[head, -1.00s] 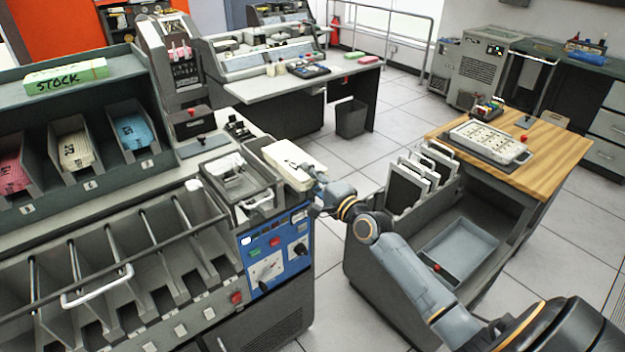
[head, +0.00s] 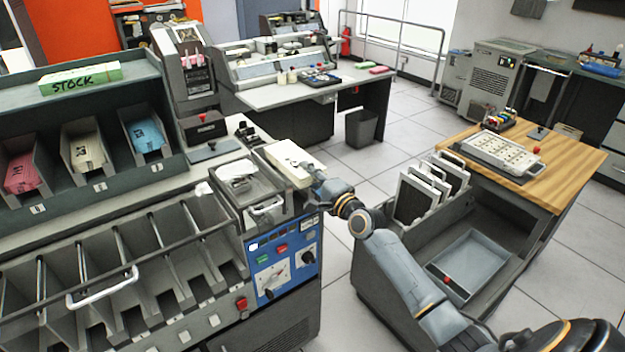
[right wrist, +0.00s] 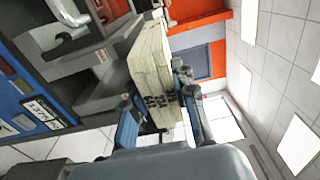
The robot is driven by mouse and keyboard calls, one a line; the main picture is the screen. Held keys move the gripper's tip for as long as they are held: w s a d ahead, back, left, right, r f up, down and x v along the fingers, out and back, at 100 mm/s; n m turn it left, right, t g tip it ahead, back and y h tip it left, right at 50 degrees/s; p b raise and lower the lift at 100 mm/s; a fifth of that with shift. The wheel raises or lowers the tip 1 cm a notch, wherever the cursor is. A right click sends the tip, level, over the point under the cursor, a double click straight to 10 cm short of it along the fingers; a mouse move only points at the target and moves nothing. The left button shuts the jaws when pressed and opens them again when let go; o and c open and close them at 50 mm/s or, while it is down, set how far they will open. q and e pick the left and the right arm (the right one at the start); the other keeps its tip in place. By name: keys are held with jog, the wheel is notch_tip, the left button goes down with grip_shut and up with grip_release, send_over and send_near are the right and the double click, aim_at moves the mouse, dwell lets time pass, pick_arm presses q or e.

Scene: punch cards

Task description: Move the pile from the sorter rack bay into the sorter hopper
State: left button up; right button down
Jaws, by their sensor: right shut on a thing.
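My right gripper (head: 312,178) is shut on a thick cream pile of cards (head: 287,160) at the right end of the sorter. The right wrist view shows the fingers on either side of the pile (right wrist: 152,62), with dark lettering on its near end. In the head view the pile appears just behind and right of the sorter hopper (head: 240,190), a grey metal unit above the blue control panel (head: 285,262). I cannot tell whether the pile touches the hopper. My left gripper is not in view.
The stock rack at the left holds pink (head: 22,172), cream (head: 86,150) and blue (head: 146,134) piles. Empty pockets with a rail (head: 130,270) run below. A grey cart (head: 375,270) with upright white-edged frames stands at right, beside a wooden table (head: 560,165).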

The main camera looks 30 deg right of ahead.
aim_at(293, 162)
jog(key=shift+r, duration=0.1)
jog(key=shift+w+a+b, duration=0.2)
jog(key=shift+w+b, duration=0.9)
jog(key=shift+w, duration=1.2)
jog(key=shift+w, duration=0.1)
jog(key=shift+w+b, duration=0.5)
jog(key=shift+w+a+b, duration=0.1)
jog(key=shift+w+b, duration=0.3)
jog(key=shift+w, duration=0.45)
jog(key=shift+s, duration=0.1)
jog(key=shift+f+b, duration=1)
jog(key=shift+f, duration=0.1)
